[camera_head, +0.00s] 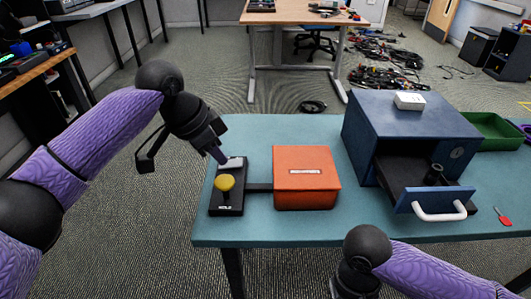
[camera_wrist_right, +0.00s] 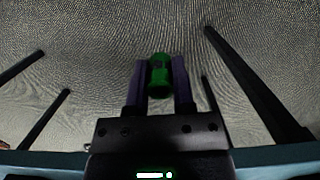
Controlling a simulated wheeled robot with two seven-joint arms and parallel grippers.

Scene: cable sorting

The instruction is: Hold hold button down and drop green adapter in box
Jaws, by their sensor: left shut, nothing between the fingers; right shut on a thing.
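The hold button is a yellow round knob (camera_head: 225,183) on a black base (camera_head: 229,206) at the left of the teal table. My left gripper (camera_head: 220,157) is shut and empty, its purple tips by the far end of that base, behind the yellow knob and apart from it. An orange box (camera_head: 307,193) joined to the base by a black strip stands to its right; its top looks closed. The green adapter (camera_wrist_right: 159,76) is upright between the purple fingers of my right gripper (camera_wrist_right: 159,84) in the right wrist view. In the head view the adapter is hidden.
A blue cabinet (camera_head: 385,125) with its drawer (camera_head: 437,200) pulled out stands at the right, a dark part inside. A white block (camera_head: 409,101) lies on top. A green tray (camera_head: 490,131) and a red tool (camera_head: 502,217) are farther right. The front strip of table is clear.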

